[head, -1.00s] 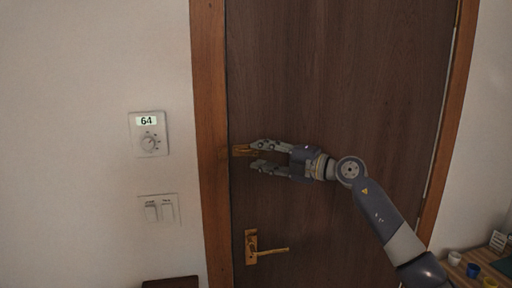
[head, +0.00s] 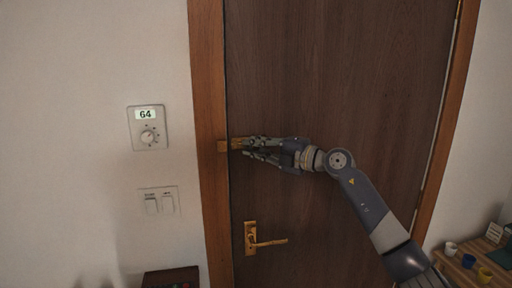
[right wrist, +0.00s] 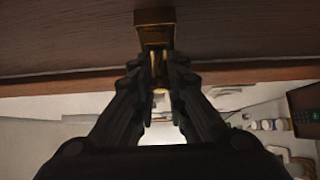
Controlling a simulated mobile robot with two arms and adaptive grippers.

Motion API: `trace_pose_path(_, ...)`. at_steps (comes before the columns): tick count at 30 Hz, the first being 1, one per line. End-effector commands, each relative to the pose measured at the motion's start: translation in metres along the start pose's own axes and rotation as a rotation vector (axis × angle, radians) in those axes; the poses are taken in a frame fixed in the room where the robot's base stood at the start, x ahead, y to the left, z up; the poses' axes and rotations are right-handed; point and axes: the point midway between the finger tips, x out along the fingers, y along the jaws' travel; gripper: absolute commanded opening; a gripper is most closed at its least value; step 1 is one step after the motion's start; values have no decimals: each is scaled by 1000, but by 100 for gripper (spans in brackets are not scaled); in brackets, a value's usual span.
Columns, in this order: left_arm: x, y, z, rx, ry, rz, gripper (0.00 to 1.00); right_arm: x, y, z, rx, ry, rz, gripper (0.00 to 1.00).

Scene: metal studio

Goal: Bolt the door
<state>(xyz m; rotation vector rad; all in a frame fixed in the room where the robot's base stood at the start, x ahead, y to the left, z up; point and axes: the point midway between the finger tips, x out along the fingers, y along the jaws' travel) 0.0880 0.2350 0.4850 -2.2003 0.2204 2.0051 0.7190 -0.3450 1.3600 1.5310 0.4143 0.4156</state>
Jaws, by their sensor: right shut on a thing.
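The dark brown wooden door (head: 340,80) stands shut in its lighter wooden frame (head: 207,100). A brass bolt (head: 237,144) sits at the door's left edge, above the lever handle (head: 252,240). A small brass piece (head: 222,146) shows beside it on the frame. My right gripper (head: 250,148) is at the bolt from the right, its fingers shut on it and hiding part of it. In the right wrist view, the brass bolt (right wrist: 155,30) runs down between the fingertips (right wrist: 158,70). I cannot tell how far the bolt reaches into the frame piece. My left gripper is not in view.
A thermostat (head: 147,128) reading 64 and a switch plate (head: 160,201) are on the wall left of the door. A dark object (head: 170,278) stands low at the left. A wooden table (head: 462,268) with cups is at the lower right.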

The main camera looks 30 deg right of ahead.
Motion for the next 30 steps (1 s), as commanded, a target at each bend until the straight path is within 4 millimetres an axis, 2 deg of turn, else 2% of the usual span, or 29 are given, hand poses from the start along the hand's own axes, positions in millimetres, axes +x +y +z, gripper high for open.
trace_pose_path(9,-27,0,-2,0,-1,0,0,22,2,-23,1,5,-4,0)
trace_pose_path(19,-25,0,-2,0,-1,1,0,24,-1,-25,1,6,-2,0)
trace_pose_path(20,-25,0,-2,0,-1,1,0,24,-1,-25,1,6,-2,19)
trace_pose_path(22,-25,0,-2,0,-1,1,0,24,-1,-25,1,5,-2,35)
trace_pose_path(30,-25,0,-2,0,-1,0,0,23,0,-24,0,3,-1,37)
